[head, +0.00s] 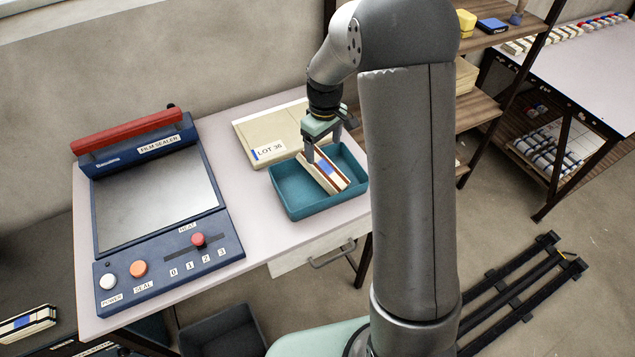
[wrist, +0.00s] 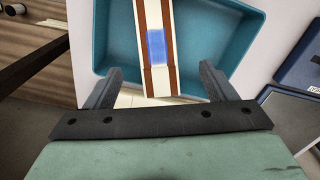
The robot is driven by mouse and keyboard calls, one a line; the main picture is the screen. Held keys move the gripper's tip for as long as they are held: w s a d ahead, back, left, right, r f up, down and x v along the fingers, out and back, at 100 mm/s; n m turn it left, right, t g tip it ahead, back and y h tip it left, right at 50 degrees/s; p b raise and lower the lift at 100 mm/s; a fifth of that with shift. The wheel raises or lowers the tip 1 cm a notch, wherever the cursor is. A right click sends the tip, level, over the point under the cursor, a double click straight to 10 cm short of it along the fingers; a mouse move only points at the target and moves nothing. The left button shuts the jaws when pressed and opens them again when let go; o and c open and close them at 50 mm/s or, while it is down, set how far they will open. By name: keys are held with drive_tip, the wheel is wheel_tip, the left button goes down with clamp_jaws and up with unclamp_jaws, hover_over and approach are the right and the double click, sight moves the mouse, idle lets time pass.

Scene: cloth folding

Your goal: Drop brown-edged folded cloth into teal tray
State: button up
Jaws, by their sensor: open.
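The brown-edged folded cloth (head: 332,166) is a cream strip with brown edges and a blue patch. It lies within the walls of the teal tray (head: 296,208), slanting across it, in the head view. The cloth also shows in the wrist view (wrist: 155,18), running through the upper middle with the tray (wrist: 228,69) around it. My gripper (head: 324,152) is over the tray at the cloth's back end. In the wrist view its two fingers (wrist: 156,86) stand wide apart on either side of the cloth, with gaps between. Whether the cloth rests flat on the tray floor is hard to tell.
A cream LOT 36 folder or box (head: 257,127) lies behind the tray. A blue film sealer (head: 228,242) with a red bar fills the table's left part. The pale table (head: 246,217) is bare between sealer and tray. A shelf (head: 490,104) stands at right.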

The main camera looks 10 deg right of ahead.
wheel_tip(320, 180, up, 15)
drive_tip(key=b, duration=0.1)
idle(0.5)
drive_tip(key=s+f+m, duration=0.3)
drive_tip(key=s, duration=1.1)
drive_tip(key=s+f+m, duration=0.3)
drive_tip(key=s, duration=1.1)
drive_tip(key=shift+s+f+m+t, duration=0.25)
drive_tip(key=shift+f+m+t, duration=0.05)
drive_tip(key=shift+f+m, duration=0.1)
drive_tip(key=shift+a, duration=0.1)
